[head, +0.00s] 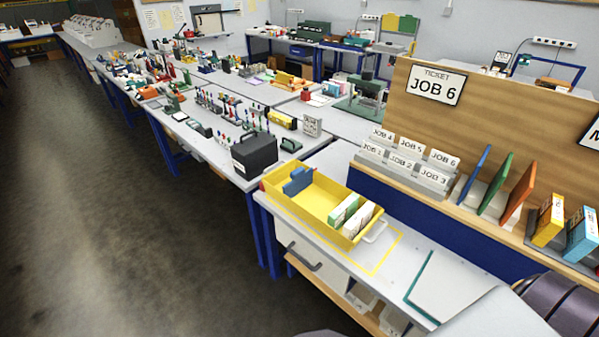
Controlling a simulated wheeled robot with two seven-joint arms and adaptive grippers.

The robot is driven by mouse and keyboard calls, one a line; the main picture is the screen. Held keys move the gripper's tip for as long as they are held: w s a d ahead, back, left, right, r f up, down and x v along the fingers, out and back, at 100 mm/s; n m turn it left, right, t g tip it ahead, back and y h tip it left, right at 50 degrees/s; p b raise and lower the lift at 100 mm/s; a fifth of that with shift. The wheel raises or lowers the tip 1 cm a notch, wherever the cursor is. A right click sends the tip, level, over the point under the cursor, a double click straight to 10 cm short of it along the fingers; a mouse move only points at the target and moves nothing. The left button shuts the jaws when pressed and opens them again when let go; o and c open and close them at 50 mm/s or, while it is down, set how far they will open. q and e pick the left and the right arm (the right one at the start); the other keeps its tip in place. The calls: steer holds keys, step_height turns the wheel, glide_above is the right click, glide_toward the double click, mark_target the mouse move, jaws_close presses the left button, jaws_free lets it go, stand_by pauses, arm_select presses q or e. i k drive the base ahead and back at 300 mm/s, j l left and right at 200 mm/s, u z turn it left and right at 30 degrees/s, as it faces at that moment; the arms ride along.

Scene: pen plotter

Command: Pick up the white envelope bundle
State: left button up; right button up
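A yellow tray (300,212) sits on the near workbench. At its right end a white bundle (360,220) stands on edge, and it looks like the white envelope bundle. A green-and-white bundle (342,210) stands just left of it. Blue pieces (298,181) stand at the tray's far left end. The lower parts of the bundles are hidden by the tray walls.
A wooden panel with a "JOB 6" ticket (435,84) rises behind a shelf with job-labelled holders (405,163) and blue, green and orange boards. A black box (254,155) stands left of the tray. A green-edged pale board (450,285) lies at front right.

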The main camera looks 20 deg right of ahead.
mark_target(352, 228)
steer(key=z, duration=1.7)
